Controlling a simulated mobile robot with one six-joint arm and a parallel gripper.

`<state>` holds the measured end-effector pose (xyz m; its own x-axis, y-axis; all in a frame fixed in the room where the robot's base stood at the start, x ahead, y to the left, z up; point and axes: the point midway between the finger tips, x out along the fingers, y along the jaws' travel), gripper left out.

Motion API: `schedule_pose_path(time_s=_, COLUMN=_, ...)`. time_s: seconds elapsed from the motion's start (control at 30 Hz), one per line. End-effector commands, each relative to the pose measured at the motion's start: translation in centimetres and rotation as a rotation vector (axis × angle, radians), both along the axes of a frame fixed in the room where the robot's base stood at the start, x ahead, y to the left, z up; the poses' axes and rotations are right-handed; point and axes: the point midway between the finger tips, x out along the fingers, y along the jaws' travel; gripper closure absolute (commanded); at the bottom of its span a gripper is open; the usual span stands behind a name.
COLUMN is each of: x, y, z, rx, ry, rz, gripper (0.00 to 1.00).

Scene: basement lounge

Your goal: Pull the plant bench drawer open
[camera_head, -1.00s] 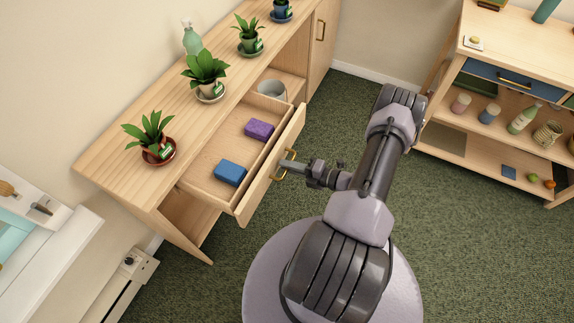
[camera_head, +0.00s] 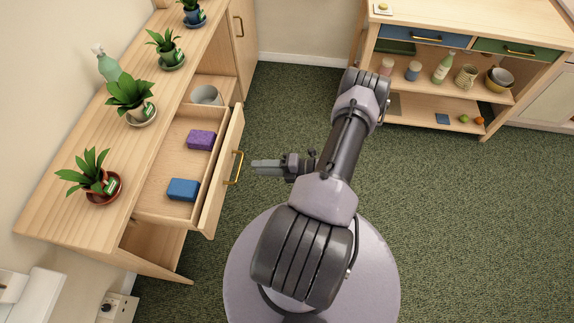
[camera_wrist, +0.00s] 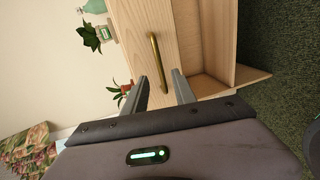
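The plant bench (camera_head: 50,222) runs along the left wall in the head view. Its drawer (camera_head: 213,190) stands pulled out, with a purple block (camera_head: 201,140) and a blue block (camera_head: 182,189) inside. A brass handle (camera_head: 239,168) is on the drawer front. My gripper (camera_head: 256,167) is just to the right of the handle, apart from it and empty. In the wrist view, my gripper's two fingers (camera_wrist: 161,85) are spread, with the brass handle (camera_wrist: 155,60) ahead of them.
Several potted plants, including one in a red pot (camera_head: 103,190), and a green bottle (camera_head: 108,65) stand on the bench top. A grey pot (camera_head: 206,95) sits in the bench beyond the drawer. A shelf unit (camera_head: 455,88) stands at the back right. Green carpet (camera_head: 450,220) is clear.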

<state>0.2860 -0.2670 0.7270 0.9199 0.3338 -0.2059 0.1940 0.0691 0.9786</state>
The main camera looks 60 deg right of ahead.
Motion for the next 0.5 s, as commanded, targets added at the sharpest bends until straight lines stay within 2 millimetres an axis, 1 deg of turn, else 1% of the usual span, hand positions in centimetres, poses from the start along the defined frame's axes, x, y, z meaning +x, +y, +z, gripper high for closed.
schedule_pose_path(time_s=0.03, x=-1.6, y=-0.7, z=0.7, rx=-0.001, ry=0.001, rz=-0.008, gripper=0.67)
schedule_pose_path(time_s=0.1, x=-3.6, y=-1.4, z=1.1, rx=-0.002, ry=0.000, rz=-0.007, gripper=0.67)
schedule_pose_path(time_s=0.2, x=-6.0, y=-2.3, z=1.5, rx=-0.001, ry=0.000, rz=-0.005, gripper=0.67)
schedule_pose_path(time_s=0.33, x=-7.9, y=-2.9, z=1.8, rx=0.000, ry=0.000, rz=-0.002, gripper=0.67)
schedule_pose_path(time_s=0.4, x=-8.5, y=-3.1, z=1.9, rx=-0.001, ry=0.001, rz=-0.001, gripper=0.67)
schedule_pose_path(time_s=0.5, x=-8.7, y=-3.1, z=1.9, rx=0.001, ry=0.000, rz=0.001, gripper=0.67)
